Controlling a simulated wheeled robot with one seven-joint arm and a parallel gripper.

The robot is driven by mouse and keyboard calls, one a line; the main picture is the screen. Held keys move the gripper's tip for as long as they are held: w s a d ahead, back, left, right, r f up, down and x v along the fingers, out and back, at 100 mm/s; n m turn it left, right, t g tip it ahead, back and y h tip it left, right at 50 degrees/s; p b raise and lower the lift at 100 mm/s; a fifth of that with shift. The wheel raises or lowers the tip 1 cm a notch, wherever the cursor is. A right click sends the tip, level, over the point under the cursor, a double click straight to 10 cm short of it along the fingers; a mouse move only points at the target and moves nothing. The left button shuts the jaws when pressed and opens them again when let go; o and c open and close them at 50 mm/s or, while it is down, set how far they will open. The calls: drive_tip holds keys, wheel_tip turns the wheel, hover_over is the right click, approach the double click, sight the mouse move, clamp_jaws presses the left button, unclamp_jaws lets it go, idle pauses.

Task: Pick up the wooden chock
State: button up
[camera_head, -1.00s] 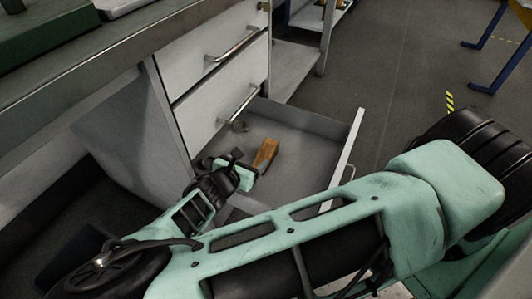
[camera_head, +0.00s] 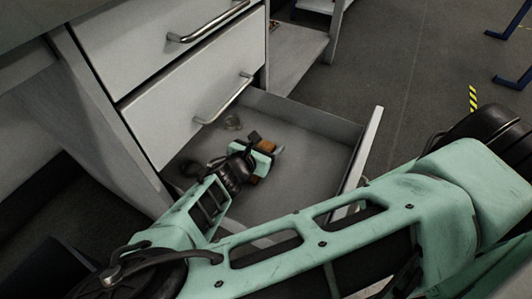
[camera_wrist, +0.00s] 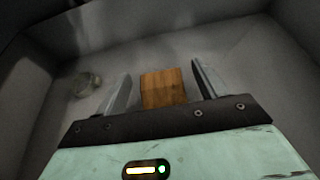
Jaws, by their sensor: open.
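The wooden chock (camera_wrist: 163,88) is an orange-brown block with visible grain. In the wrist view it lies between the two open fingers of my gripper (camera_wrist: 160,85), with a gap to the left finger and a smaller one to the right. In the head view the chock (camera_head: 267,147) lies in the open drawer, partly covered by my gripper (camera_head: 262,157). My gripper is inside the drawer, at the chock. The chock's near end is hidden behind the gripper body in the wrist view.
The open bottom drawer (camera_head: 315,160) has raised walls around my gripper. A small clear round object (camera_wrist: 86,84) lies on the drawer floor to the left; it also shows in the head view (camera_head: 232,122). Closed drawers with metal handles (camera_head: 222,100) stand above.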

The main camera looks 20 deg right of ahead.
drive_tip(key=shift+w+d+f, duration=0.2)
drive_tip(key=shift+w+d, duration=0.1)
drive_tip(key=shift+d, duration=0.05)
drive_tip(key=c, duration=1.1)
drive_tip(key=shift+r, duration=0.15)
